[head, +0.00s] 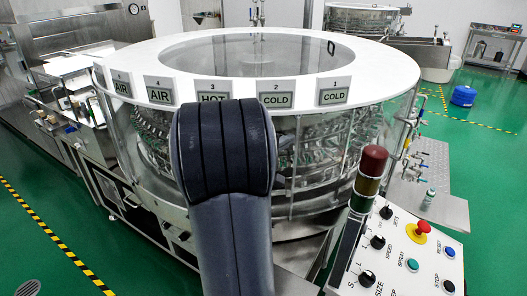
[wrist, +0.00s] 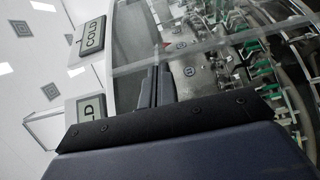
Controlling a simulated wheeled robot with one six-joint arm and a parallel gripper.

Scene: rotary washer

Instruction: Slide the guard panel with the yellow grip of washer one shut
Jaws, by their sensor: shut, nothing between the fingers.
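The round washer (head: 385,62) with a white ring top and clear side panels fills the middle of the head view. A clear panel edge (wrist: 215,43) shows close up in the wrist view, with metal holders and green parts behind it. I cannot make out a yellow grip in either view, nor tell which panel is the guard panel. My gripper (wrist: 158,86) is shut and empty in the wrist view, near the clear panelling; I cannot tell whether it touches. In the head view my arm hides the gripper and part of the washer's front.
A control panel (head: 400,262) with knobs, buttons and a red emergency stop stands at the front right, beside a signal light (head: 368,178). A metal bench (head: 430,205) is at the right, a conveyor table (head: 75,110) at the left.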

